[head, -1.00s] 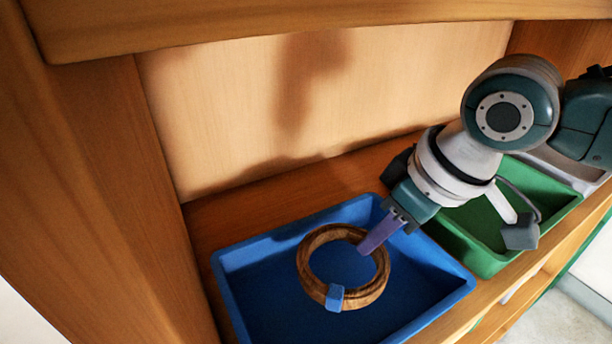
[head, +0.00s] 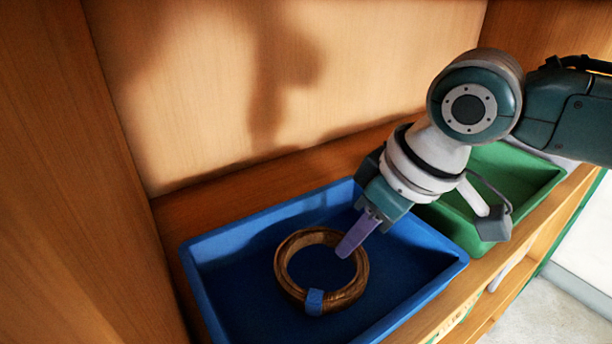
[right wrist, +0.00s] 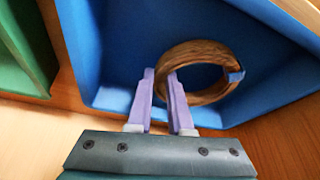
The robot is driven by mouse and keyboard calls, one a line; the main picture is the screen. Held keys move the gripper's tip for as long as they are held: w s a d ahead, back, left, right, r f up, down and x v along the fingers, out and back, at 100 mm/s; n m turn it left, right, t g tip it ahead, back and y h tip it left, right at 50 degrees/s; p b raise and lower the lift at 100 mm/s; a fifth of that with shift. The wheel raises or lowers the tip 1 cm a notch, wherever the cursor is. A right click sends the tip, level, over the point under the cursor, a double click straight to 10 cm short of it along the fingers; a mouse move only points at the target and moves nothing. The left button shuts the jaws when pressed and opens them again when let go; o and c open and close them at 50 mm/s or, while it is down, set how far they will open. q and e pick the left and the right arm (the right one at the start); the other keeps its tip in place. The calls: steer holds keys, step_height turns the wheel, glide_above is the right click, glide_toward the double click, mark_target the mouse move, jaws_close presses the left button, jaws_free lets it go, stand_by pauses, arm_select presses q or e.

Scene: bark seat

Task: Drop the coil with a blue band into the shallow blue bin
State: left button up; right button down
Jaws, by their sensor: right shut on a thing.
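The coil (head: 289,287) is a brown wooden-looking ring with a blue band (head: 314,301) on its near side. It is over the shallow blue bin (head: 219,248), inside the bin's outline; whether it touches the floor I cannot tell. My right gripper (head: 345,248) reaches down from the upper right, its purple fingers at the coil's right side. In the right wrist view the coil (right wrist: 205,97) passes between the fingers (right wrist: 160,90), which are shut on its wall, one finger inside the ring. The band is at the far right there. My left gripper is not in view.
A green bin (head: 530,176) stands to the right of the blue bin on the same wooden shelf. A wooden side wall (head: 70,180) is close on the left and a back panel (head: 370,60) is behind. The blue bin's floor around the coil is clear.

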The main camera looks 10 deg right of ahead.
steer(key=shift+f, duration=0.3)
steer(key=c, duration=0.8)
jaws_free()
steer(key=shift+c, duration=0.2)
